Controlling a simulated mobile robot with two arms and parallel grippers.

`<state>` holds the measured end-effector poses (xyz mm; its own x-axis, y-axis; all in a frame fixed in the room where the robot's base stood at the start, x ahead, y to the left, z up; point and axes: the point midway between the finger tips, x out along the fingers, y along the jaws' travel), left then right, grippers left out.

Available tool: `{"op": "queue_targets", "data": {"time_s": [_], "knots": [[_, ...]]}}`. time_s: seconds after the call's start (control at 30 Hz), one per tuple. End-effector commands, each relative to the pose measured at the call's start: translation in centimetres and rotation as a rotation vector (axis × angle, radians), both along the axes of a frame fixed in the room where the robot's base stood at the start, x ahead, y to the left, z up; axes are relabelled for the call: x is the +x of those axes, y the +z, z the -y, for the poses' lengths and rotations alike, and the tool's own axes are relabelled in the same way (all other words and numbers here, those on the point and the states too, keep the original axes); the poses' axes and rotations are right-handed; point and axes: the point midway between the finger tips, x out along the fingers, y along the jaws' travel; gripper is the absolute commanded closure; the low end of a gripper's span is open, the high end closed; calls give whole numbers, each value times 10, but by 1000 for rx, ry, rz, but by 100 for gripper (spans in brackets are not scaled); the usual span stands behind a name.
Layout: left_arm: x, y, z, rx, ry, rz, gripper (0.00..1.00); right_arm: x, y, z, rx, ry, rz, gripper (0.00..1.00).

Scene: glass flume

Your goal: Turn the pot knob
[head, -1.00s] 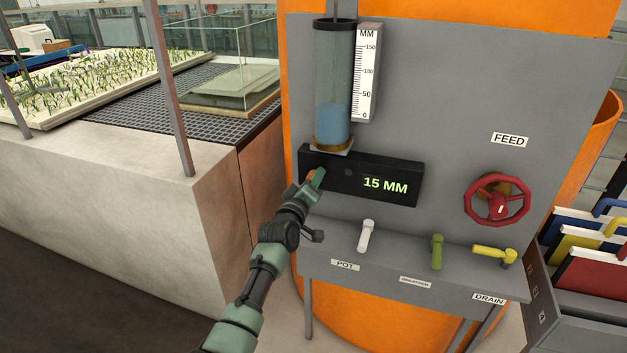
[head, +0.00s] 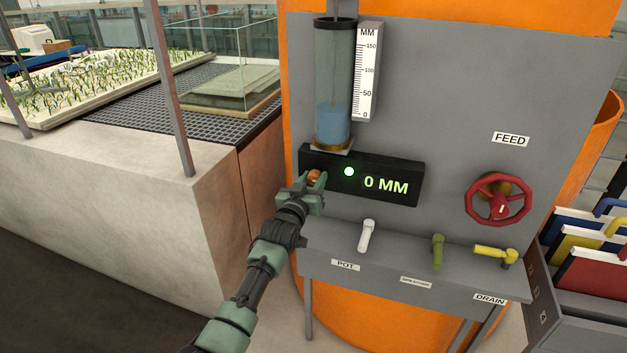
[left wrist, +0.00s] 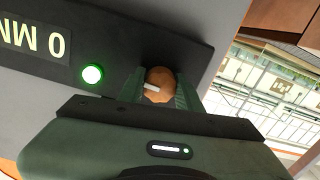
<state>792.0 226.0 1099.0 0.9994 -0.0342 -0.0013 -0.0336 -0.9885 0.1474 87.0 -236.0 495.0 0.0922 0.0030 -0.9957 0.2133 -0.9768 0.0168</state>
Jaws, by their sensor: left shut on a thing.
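The pot knob is a small round orange-brown knob (head: 314,176) with a pale mark, at the left end of the black display box (head: 400,168). My left gripper (head: 313,181) is shut on it, with a finger on either side. In the left wrist view the knob (left wrist: 159,86) sits between the two green fingers (left wrist: 159,92). The display reads 0 MM, and a green lamp (head: 349,171) beside the knob is lit; the lamp also shows in the left wrist view (left wrist: 92,74). My right gripper is not in view.
Above the box stands a clear cylinder (head: 334,70) with blue water and a scale (head: 367,75). Below are a white lever (head: 366,235), a green lever (head: 437,252) and a yellow lever (head: 492,252). A red FEED wheel (head: 497,199) is at the right.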

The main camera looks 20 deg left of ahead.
Motion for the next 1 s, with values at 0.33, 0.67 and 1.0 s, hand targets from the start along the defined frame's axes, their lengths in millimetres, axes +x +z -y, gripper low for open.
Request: {"op": "queue_targets", "data": {"time_s": [0.33,0.67,1.0], "knots": [[1,9,-1,40,1,17,100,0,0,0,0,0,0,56],[2,9,-1,39,1,17,49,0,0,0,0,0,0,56],[0,3,0,39,0,7,44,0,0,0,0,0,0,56]]}}
